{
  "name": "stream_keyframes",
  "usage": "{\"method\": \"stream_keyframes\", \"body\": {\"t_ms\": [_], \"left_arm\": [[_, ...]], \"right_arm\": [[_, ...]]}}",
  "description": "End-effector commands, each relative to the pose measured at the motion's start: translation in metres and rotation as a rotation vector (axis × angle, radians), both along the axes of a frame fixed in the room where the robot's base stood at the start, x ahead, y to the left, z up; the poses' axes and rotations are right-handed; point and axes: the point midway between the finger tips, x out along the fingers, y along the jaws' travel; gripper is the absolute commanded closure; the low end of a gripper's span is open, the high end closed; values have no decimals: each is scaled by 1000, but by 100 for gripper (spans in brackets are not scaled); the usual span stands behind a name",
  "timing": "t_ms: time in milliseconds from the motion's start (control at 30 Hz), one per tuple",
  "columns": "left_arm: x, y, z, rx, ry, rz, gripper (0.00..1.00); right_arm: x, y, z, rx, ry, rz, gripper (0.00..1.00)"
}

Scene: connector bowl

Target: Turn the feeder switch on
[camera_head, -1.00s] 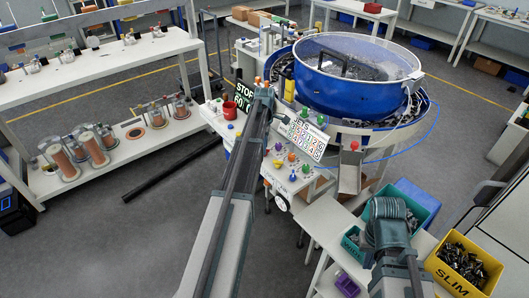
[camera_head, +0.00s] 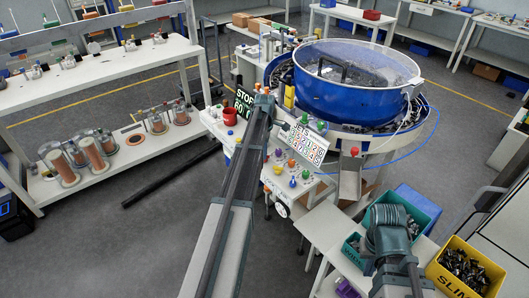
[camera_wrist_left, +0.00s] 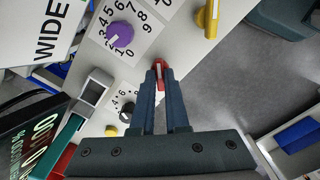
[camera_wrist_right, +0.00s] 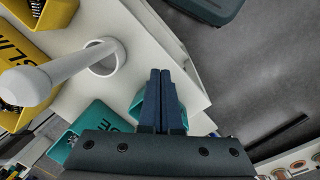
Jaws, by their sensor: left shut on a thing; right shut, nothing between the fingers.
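My left gripper (camera_wrist_left: 158,72) is shut on a small red switch handle (camera_wrist_left: 159,68) on the pale control panel (camera_wrist_left: 140,72). No label for this handle is readable. A purple dial knob (camera_wrist_left: 119,34) and a yellow lever (camera_wrist_left: 207,18) are nearby. In the head view my left arm covers its fingertips and the gripped handle. The feeder with its blue bowl (camera_head: 340,92) stands behind the panel. My right gripper (camera_wrist_right: 161,76) is shut and empty, pointing down over the small table with bins. Its fingertips are hidden in the head view.
A teal bin (camera_head: 420,208) and a yellow bin (camera_head: 467,268) of dark parts sit around my right arm. Open floor lies at left.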

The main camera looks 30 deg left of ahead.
Motion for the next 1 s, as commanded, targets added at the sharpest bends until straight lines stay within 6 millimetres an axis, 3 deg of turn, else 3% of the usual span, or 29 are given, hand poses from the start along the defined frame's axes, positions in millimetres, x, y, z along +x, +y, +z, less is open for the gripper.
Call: {"method": "stream_keyframes", "body": {"t_ms": [267, 1000], "left_arm": [[0, 0, 0, 0, 0, -138, 100], [0, 0, 0, 0, 0, -832, 100]], "right_arm": [[0, 0, 0, 0, 0, 0, 100], [0, 0, 0, 0, 0, 0, 100]]}}
